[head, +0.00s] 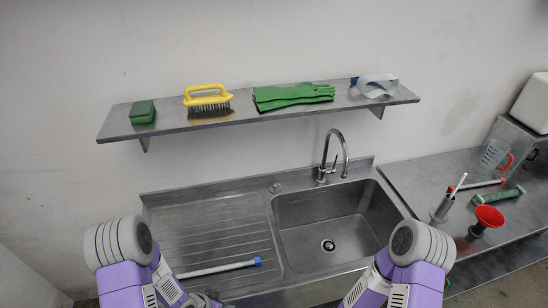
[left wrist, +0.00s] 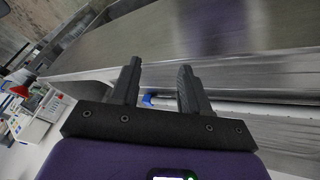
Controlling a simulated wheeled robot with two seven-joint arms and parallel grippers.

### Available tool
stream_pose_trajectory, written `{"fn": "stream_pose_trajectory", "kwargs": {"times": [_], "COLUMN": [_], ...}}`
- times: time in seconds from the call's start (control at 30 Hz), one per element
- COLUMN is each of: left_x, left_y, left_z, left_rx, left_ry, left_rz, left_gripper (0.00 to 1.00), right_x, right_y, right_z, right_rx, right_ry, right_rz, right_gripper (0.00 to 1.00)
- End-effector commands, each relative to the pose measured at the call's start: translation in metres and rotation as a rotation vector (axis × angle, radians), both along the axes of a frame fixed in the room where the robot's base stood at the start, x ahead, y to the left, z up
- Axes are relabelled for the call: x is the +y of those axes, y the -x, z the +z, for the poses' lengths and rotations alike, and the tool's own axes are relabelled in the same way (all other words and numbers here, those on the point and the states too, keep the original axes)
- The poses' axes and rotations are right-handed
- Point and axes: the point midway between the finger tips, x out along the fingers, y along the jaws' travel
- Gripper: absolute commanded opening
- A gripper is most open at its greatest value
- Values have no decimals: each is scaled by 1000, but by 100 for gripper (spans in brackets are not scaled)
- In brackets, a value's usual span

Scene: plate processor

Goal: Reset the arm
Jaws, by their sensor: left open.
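My left arm (head: 120,245) comes in at the lower left of the head view. My left gripper (left wrist: 158,68) shows in the left wrist view with its two dark fingers apart. It is open, and nothing is held between the fingers. My right arm (head: 415,250) comes in at the lower right of the head view, bent at a grey joint. My right gripper is outside the head view.
A sink (head: 335,218) with a tap (head: 338,152) lies ahead. A white rod with a blue end (head: 218,269) lies near the drainboard's front (head: 205,222). The shelf (head: 240,116) holds a brush (head: 208,98), gloves (head: 293,96), a sponge (head: 143,112) and goggles (head: 378,86). A red funnel (head: 489,217) stands right.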

Motion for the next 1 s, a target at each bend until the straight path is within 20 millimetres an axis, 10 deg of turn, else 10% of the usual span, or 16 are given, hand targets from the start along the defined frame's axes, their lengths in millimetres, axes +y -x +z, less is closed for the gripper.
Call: {"fn": "stream_pose_trajectory", "kwargs": {"times": [0.47, 1.0], "left_x": [-74, -70], "left_y": [101, 96], "left_z": [-27, -178], "left_rx": [506, 485], "left_ry": [73, 68], "left_rz": [533, 524], "left_gripper": [46, 46], "right_x": [0, 0], "right_y": [0, 1], "right_z": [-1, -152], "right_rx": [0, 1], "right_ry": [0, 0], "right_rz": [0, 0], "right_gripper": [0, 0]}}
